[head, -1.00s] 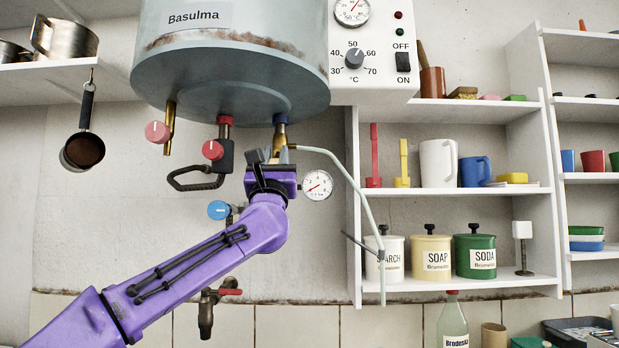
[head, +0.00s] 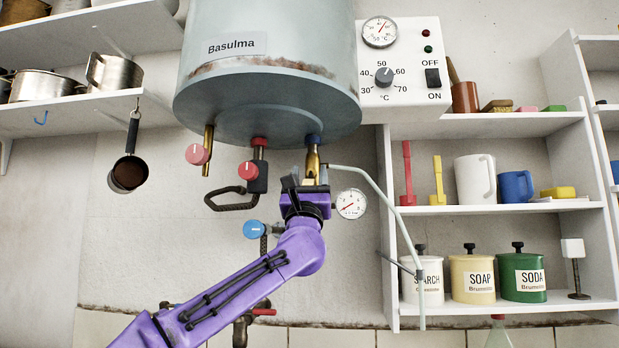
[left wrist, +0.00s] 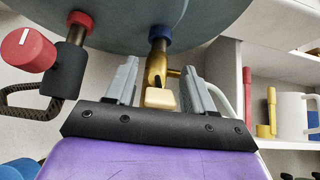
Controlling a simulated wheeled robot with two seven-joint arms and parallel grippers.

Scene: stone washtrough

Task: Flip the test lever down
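The brass safety valve (head: 313,160) hangs under the grey boiler (head: 270,90), below a blue collar. In the left wrist view the brass valve (left wrist: 157,68) carries a small lever with a pale cream tip (left wrist: 160,98), pointing towards the camera. My left gripper (head: 306,178) is just below the valve. In the left wrist view its two grey fingers (left wrist: 160,88) are apart, one on each side of the lever tip, with gaps on both sides. I see no contact. In the head view the lever is mostly hidden by the fingers. My right gripper is not in view.
Left of the valve are a red knob (head: 248,170) with a black looped handle (head: 225,199) and another red knob (head: 197,154). A blue knob (head: 254,229) and a pressure gauge (head: 350,203) are close by. A thin pale pipe (head: 395,215) runs down past the shelf (head: 500,209).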

